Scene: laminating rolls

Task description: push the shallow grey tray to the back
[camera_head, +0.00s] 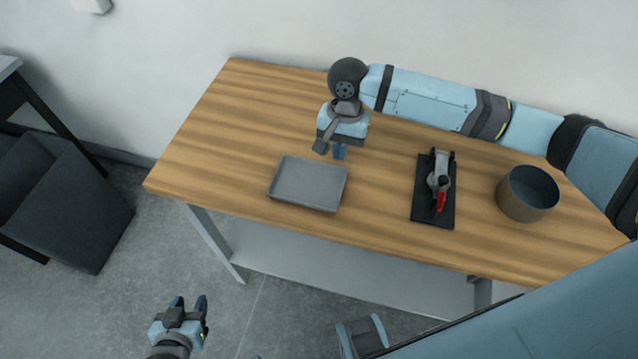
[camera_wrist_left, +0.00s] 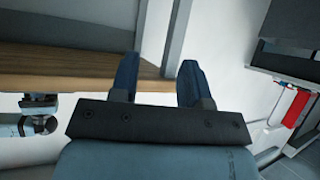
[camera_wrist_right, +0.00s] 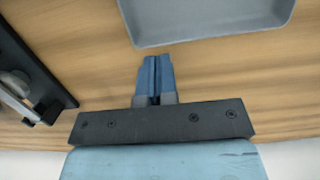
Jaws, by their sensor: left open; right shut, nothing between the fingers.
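The shallow grey tray (camera_head: 308,184) lies flat on the wooden table near its front edge, left of the middle. It also shows at the top of the right wrist view (camera_wrist_right: 205,18). My right gripper (camera_head: 340,153) is shut and empty, pointing down just behind the tray's back right part. In the right wrist view its closed fingers (camera_wrist_right: 154,62) are close to the tray's rim, with a small gap of bare wood between. My left gripper (camera_head: 188,303) is open and empty, in front of the table over the floor; its spread fingers show in the left wrist view (camera_wrist_left: 158,75).
A black board with a grey and red-handled clamp (camera_head: 439,190) lies right of the tray. A round grey pot (camera_head: 527,194) stands further right. The wooden table top (camera_head: 225,120) is clear behind and left of the tray. A white wall (camera_head: 270,30) runs behind.

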